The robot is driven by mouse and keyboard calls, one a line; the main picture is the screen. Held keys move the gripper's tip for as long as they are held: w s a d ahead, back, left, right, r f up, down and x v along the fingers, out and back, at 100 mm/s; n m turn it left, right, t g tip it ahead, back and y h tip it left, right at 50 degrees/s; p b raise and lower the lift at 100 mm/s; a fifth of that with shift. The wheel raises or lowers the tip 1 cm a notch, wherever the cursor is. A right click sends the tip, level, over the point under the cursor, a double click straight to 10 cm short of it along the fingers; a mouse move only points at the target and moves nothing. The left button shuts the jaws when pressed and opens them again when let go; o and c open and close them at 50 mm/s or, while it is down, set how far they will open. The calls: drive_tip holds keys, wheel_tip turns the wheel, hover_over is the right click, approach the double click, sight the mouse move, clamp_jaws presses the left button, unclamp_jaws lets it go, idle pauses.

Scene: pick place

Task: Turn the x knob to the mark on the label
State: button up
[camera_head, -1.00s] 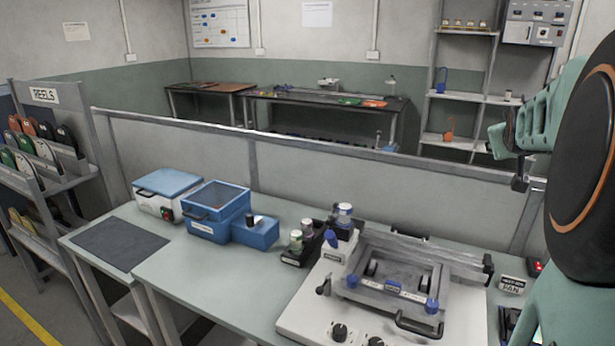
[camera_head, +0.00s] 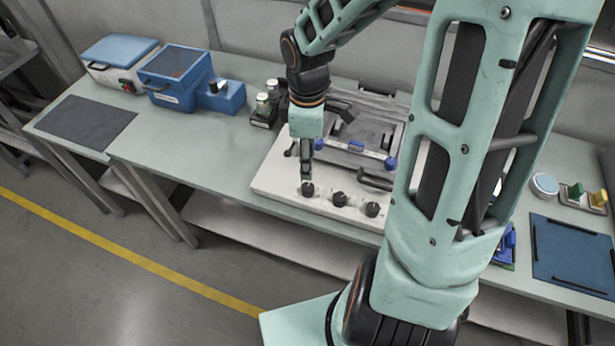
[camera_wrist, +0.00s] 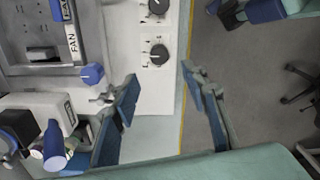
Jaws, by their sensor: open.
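Three black knobs stand in a row along the front edge of a white base plate: a left knob (camera_head: 307,189), a middle knob (camera_head: 339,199) and a right knob (camera_head: 372,209). Their labels are too small to tell which is the x knob. My gripper (camera_head: 306,172) is above the left knob. In the wrist view my gripper (camera_wrist: 166,95) is open and empty, its fingers spread wide. One knob (camera_wrist: 159,54) with a pale pointer line and small marks around it lies ahead of the fingers; another knob (camera_wrist: 158,8) is cut by the top edge.
A grey fixture (camera_wrist: 50,20) with blue knobs and a FAN label sits behind the knob row. Blue boxes (camera_head: 175,80) and a dark mat (camera_head: 87,123) lie left on the bench. A blue tray (camera_head: 570,250) lies right. Open floor fronts the bench.

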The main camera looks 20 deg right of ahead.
sight(307, 186)
wheel_tip(307, 186, down, 10)
drive_tip(key=shift+f+b, duration=0.15)
drive_tip(key=shift+b, duration=0.85)
drive_tip(key=shift+c, duration=0.3)
clamp_jaws()
drive_tip(key=m+b, duration=0.1)
drive_tip(key=m, duration=0.3)
drive_tip(key=shift+w+m+b, duration=0.1)
drive_tip(key=shift+m+b, duration=0.2)
drive_tip(key=shift+b, duration=0.05)
drive_tip(key=shift+m+b, duration=0.75)
drive_tip(key=shift+m, duration=1.25)
